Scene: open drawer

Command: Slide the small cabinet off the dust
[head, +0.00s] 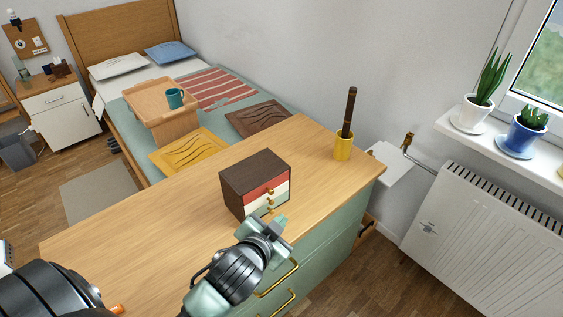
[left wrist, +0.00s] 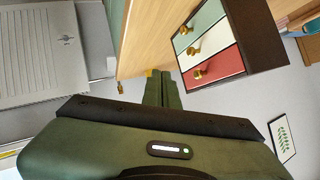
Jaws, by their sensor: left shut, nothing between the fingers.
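The small cabinet (head: 237,190) is a dark brown box standing upright on the wooden top of the green dresser (head: 130,215). Its front has a red, a cream and a pale green drawer with brass knobs, all seemingly closed. It also shows in the left wrist view (left wrist: 262,35), turned over by the camera's angle. My left gripper (head: 277,224) is shut and empty, just in front of the cabinet's drawer side near the lowest knob. I cannot tell whether it touches. Its closed fingers show in the left wrist view (left wrist: 163,88). I see no dust. My right gripper is out of view.
A yellow cup (head: 343,147) holding a dark brown stick stands at the dresser's far right corner. The dresser top left of the cabinet is clear. A bed (head: 220,88) lies behind, and a white radiator (head: 490,225) stands right, below a sill with potted plants.

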